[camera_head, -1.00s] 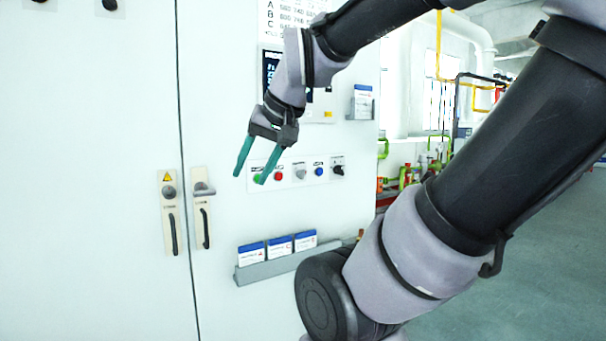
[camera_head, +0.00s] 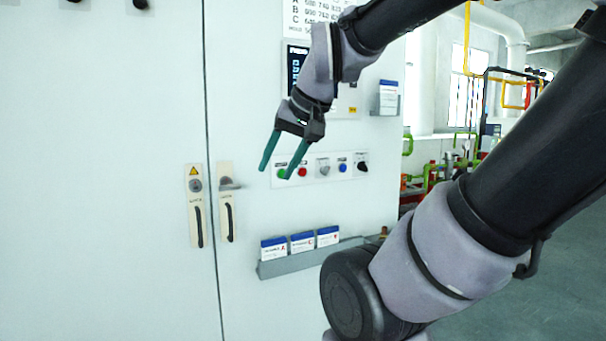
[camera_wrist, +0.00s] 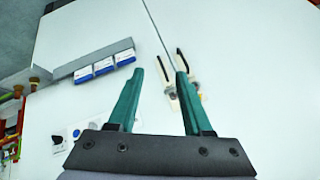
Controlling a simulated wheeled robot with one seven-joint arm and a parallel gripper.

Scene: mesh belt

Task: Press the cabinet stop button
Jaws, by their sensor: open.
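The white cabinet (camera_head: 110,150) has a button panel (camera_head: 322,180) at its right part. On it, from left, are a green button (camera_head: 282,173), a red button (camera_head: 302,172), a grey button (camera_head: 323,170), a blue button (camera_head: 343,168) and a black knob (camera_head: 362,166). My gripper (camera_head: 276,172) is open and empty, its teal fingers pointing down in front of the panel's left end. One finger partly overlaps the green button in this view; contact cannot be told. In the wrist view my gripper (camera_wrist: 152,78) points at the cabinet face, with the panel (camera_wrist: 65,135) at lower left, partly hidden.
A grey holder (camera_head: 310,261) with several cards (camera_head: 302,242) juts out below the panel. Door handles (camera_head: 198,215) stand at the left. A screen (camera_head: 296,62) and a small card box (camera_head: 386,98) are above. Floor (camera_head: 540,280) is clear at the right.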

